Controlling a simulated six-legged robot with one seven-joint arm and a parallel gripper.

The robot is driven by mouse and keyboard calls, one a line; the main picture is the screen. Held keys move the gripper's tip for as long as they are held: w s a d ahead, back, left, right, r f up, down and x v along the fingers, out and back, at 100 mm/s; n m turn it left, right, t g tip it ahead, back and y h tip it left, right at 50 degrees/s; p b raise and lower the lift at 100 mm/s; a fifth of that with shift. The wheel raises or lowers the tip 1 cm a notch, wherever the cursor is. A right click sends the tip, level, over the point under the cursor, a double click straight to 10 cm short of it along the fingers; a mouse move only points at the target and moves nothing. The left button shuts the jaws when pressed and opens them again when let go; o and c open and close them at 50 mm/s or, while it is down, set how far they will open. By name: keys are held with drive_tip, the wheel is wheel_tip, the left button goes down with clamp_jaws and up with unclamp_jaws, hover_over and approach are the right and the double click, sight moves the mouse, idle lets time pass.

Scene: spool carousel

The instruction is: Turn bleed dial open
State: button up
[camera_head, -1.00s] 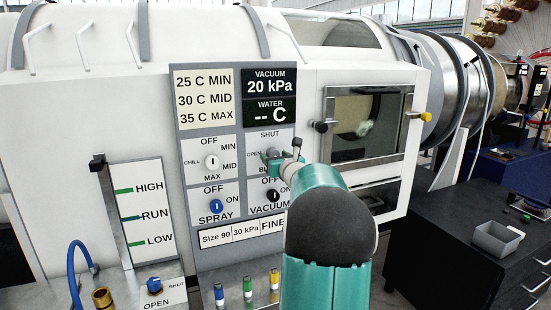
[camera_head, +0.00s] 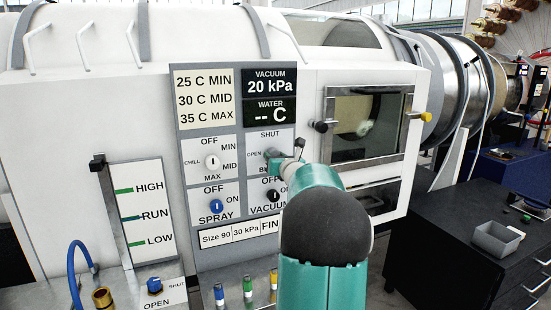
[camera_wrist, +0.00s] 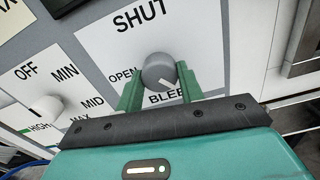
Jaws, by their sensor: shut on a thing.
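The bleed dial (camera_wrist: 159,70) is a round grey knob on a white plate, with SHUT printed above it, OPEN at its left and BLEED below. A short pale mark shows on the knob's lower right. My gripper (camera_wrist: 158,78) has one green finger on each side of the knob and is shut on it. In the head view my gripper (camera_head: 275,163) is at the dial plate, and my arm comes up from below. There the dial (camera_head: 271,153) is small and partly hidden, so its pointer cannot be read.
The chill dial (camera_head: 212,161) is left of the bleed dial. The blue spray knob (camera_head: 216,206) and black vacuum knob (camera_head: 272,195) are below. A chamber window (camera_head: 366,125) with handles is to the right. A grey bin (camera_head: 496,238) stands on a dark cabinet.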

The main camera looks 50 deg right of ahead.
drive_tip(key=m, duration=2.5)
drive_tip(key=shift+r+m, duration=0.2)
drive_tip(key=shift+m, duration=0.1)
drive_tip(key=o, duration=1)
drive_tip(key=shift+a, duration=0.1)
drive_tip(key=v, duration=1.3)
drive_tip(key=shift+s+a+f, duration=0.1)
drive_tip(key=shift+s+a, duration=0.05)
drive_tip(key=shift+s, duration=0.15)
